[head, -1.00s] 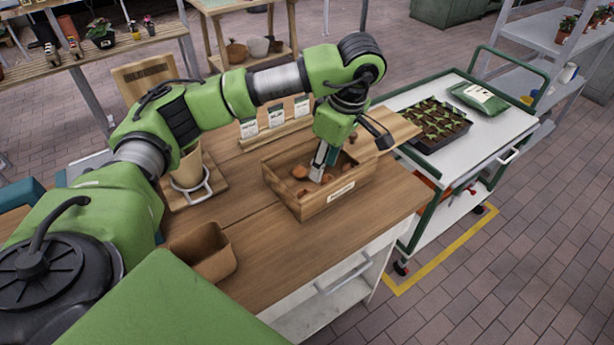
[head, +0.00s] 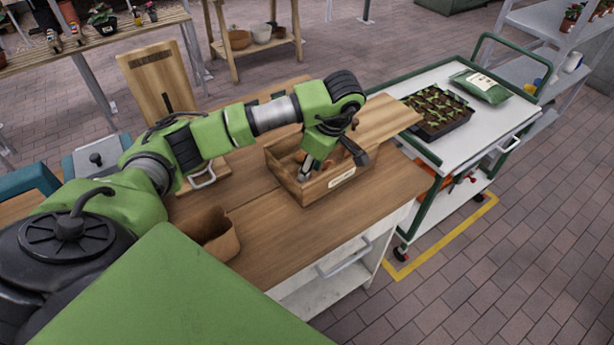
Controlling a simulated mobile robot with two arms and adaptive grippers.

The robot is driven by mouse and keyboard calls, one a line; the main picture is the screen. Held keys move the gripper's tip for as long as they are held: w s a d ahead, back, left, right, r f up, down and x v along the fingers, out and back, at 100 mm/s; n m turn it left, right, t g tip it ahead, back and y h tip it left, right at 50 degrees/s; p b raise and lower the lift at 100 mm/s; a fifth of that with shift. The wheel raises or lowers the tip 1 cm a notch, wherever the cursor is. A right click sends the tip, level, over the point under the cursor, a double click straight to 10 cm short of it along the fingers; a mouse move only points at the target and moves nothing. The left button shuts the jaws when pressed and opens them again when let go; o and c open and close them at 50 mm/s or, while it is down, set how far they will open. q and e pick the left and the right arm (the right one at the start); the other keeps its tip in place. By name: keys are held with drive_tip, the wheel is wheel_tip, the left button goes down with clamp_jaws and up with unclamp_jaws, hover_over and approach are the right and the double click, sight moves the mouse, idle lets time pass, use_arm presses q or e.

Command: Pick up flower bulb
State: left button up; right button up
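The wooden box (head: 318,189) with a pale label on its front stands on the wooden workbench. Brown flower bulbs (head: 299,156) lie inside it, mostly hidden by my arm and the box wall. My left gripper (head: 305,175) reaches down into the box near its left front part. Its fingertips are low among the contents and partly hidden, so I cannot tell whether they are open or hold a bulb. My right gripper is not in view.
A wooden board (head: 385,122) lies behind the box at the right. A cart (head: 485,125) with a seedling tray (head: 437,110) and a green bag (head: 480,86) stands to the right. The bench front right is clear.

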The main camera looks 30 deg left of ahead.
use_arm(q)
drive_tip(key=shift+p+x, duration=0.3)
drive_tip(key=shift+x, duration=1.2)
drive_tip(key=c, duration=0.7)
